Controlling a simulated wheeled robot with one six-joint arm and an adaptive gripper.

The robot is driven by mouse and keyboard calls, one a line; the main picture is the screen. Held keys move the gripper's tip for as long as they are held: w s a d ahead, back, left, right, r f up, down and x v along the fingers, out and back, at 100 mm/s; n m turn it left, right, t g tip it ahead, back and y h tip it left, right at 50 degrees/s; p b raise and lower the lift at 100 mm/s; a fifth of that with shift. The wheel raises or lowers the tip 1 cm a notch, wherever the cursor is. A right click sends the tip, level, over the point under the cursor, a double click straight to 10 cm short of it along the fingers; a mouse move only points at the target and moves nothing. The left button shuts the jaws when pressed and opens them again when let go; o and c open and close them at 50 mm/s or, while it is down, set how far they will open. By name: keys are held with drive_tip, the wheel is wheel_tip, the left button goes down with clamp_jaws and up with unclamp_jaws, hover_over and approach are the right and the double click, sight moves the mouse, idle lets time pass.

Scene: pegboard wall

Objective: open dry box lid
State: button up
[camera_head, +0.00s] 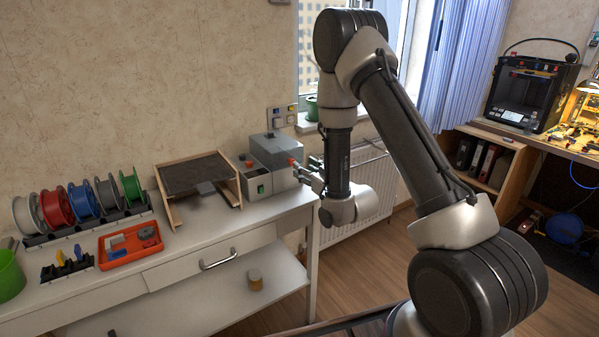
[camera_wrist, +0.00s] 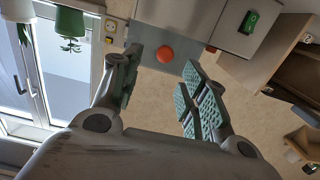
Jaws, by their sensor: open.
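The dry box (camera_head: 273,150) is a grey box near the right end of the white bench, and its lid looks shut. A round red knob (camera_head: 291,161) is on the side facing my gripper. A lower light-grey part with a green switch (camera_head: 260,188) adjoins it. My gripper (camera_head: 313,174) is just right of the box, with its fingers toward the knob. In the wrist view, my gripper (camera_wrist: 160,65) is open and empty. The red knob (camera_wrist: 165,54) shows between its fingertips, near the box's grey face (camera_wrist: 148,32). Contact with the knob cannot be told.
A tilted dark panel in a wooden frame (camera_head: 196,174) stands left of the box. Filament spools (camera_head: 83,202), an orange tray (camera_head: 130,244) and a green cup (camera_head: 9,275) are farther left. A radiator (camera_head: 365,180) is behind my arm. The floor right of the bench is clear.

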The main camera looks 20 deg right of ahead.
sight(277, 150)
drive_tip(key=x, duration=0.6)
drive_tip(key=shift+w+a+f+t, duration=0.25)
drive_tip(key=shift+a+t, duration=0.05)
drive_tip(key=shift+a, duration=0.05)
drive_tip(key=shift+c, duration=0.2)
clamp_jaws()
